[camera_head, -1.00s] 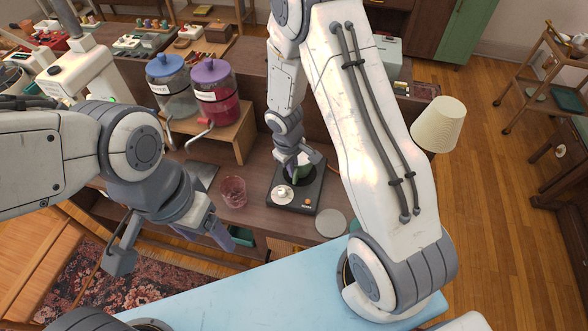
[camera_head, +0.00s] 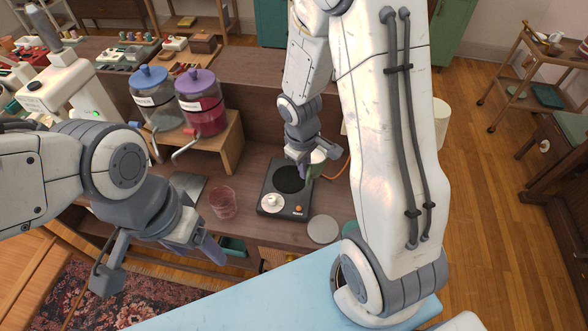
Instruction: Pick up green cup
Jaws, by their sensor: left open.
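My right gripper (camera_head: 312,160) is at the right edge of a black hot plate (camera_head: 272,212) with a round dark burner and a pale dial. A small green patch (camera_head: 309,172) shows at its fingers. It may be part of the green cup, but the fingers hide most of it, and I cannot tell whether they are shut on it. My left gripper (camera_head: 158,263) is open and empty, its fingers wide apart, at the front left of the counter.
A pink-red glass (camera_head: 223,202) stands left of the hot plate. A grey disc (camera_head: 323,229) lies to its right, near a teal round thing (camera_head: 349,228) partly behind my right arm. Two drink dispensers (camera_head: 201,104) stand on a wooden riser (camera_head: 215,150) behind.

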